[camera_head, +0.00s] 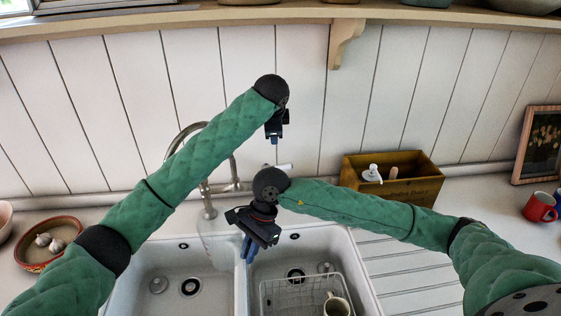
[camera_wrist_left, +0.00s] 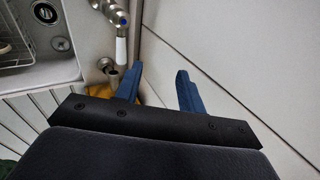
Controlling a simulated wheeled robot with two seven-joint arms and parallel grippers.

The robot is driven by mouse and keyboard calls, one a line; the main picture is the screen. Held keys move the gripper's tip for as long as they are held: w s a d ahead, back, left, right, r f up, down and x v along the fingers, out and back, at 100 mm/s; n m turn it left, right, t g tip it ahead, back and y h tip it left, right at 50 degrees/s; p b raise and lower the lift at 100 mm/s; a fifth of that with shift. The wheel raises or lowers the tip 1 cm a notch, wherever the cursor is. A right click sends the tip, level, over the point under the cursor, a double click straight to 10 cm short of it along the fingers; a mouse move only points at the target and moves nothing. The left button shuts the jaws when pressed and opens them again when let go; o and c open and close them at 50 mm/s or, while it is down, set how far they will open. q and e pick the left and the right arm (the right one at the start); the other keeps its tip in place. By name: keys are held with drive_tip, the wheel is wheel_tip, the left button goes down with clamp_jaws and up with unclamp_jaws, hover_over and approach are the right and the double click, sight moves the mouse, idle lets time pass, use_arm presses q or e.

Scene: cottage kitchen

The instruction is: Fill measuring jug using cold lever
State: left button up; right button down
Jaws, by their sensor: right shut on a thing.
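The tap (camera_head: 186,135) rises behind the double sink, its body partly hidden by my left arm. Its white lever (camera_head: 283,167) points right; in the left wrist view the white lever (camera_wrist_left: 121,50) shows below a blue-marked cap. My left gripper (camera_head: 275,136) is above and behind the lever, near the wall. In its wrist view the blue fingers (camera_wrist_left: 158,88) are apart with nothing between them. My right gripper (camera_head: 247,248) is over the sink divider, shut on what seems the clear measuring jug (camera_head: 217,248), faint over the left basin. The jug's outline and water level cannot be made out.
A wire rack (camera_head: 285,296) with a mug (camera_head: 336,305) is in the right basin. A wooden box (camera_head: 405,182) with a white dispenser stands right of the tap. A bowl (camera_head: 45,243) with garlic is at left, a red mug (camera_head: 540,207) at right. The drainboard (camera_head: 400,262) is clear.

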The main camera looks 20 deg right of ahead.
use_arm(q)
drive_tip(key=s+d+f+g+y, duration=0.1)
drive_tip(key=s+f+g+y, duration=0.15)
drive_tip(key=s, duration=0.25)
drive_tip(key=w+g, duration=0.1)
drive_tip(key=w+d+f+g, duration=0.1)
drive_tip(key=w+g, duration=0.1)
drive_tip(key=w+f+n+g+y, duration=0.1)
drive_tip(key=shift+w+d+g, duration=0.25)
drive_tip(key=shift+w+d, duration=0.1)
drive_tip(key=shift+w, duration=0.05)
drive_tip(key=shift+g, duration=0.5)
drive_tip(key=shift+w+x, duration=0.2)
drive_tip(key=shift+x, duration=0.95)
drive_tip(key=shift+w+x, duration=0.25)
drive_tip(key=shift+x, duration=0.95)
drive_tip(key=shift+w+x, duration=0.2)
drive_tip(key=shift+x, duration=0.95)
drive_tip(key=shift+a, duration=0.1)
clamp_jaws()
